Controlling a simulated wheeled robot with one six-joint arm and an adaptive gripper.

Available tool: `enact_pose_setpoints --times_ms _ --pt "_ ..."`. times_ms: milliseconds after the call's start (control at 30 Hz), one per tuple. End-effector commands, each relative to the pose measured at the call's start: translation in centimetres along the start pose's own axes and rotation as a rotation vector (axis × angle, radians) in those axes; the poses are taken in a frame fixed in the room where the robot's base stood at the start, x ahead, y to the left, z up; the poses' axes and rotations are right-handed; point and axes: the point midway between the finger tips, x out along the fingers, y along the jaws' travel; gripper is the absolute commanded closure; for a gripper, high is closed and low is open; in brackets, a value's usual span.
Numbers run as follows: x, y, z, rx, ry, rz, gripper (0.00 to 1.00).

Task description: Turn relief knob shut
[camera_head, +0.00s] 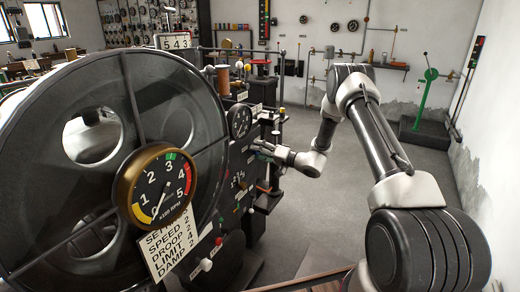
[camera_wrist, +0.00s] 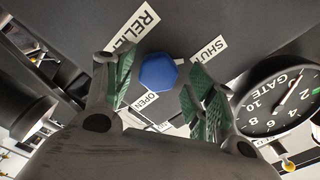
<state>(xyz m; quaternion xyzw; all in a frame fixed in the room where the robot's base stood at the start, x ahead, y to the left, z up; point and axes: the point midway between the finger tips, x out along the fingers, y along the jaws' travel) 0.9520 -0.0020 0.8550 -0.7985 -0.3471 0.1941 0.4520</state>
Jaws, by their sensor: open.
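The blue faceted relief knob (camera_wrist: 158,72) shows in the wrist view on a dark panel. A partly hidden white label beginning "REL" (camera_wrist: 131,26) is beside it, with a "SHUT" label (camera_wrist: 208,46) and an "OPEN" label (camera_wrist: 145,101) nearby. My gripper (camera_wrist: 160,88) is open, its green-padded fingers on either side of the knob, with gaps visible between pads and knob. In the head view my gripper (camera_head: 260,149) is at the right side of the machine panel, and the knob cannot be made out there.
A round "GATE" dial (camera_wrist: 283,96) is right of the fingers in the wrist view. In the head view a large dark flywheel (camera_head: 185,90) with a brass RPM gauge (camera_head: 155,187) fills the left. Grey floor (camera_head: 320,225) is clear beneath the arm. A green lever stand (camera_head: 427,90) is far right.

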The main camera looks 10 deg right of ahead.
Motion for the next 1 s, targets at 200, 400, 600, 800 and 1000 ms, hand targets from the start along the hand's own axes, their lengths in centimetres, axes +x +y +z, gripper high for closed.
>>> enact_pose_setpoints --times_ms 200,400,600,800,1000 --pt "-3.2 0.1 -0.1 0.003 0.002 0.003 0.44" --pt "-7.8 -0.1 -0.2 0.000 0.005 0.001 0.44" --pt "-10.9 -0.2 -0.2 -0.001 0.004 -0.001 0.44" --pt "-12.0 -0.3 -0.1 -0.002 0.003 -0.002 0.44" --pt "-12.0 -0.3 -0.1 -0.003 0.003 -0.002 0.44"
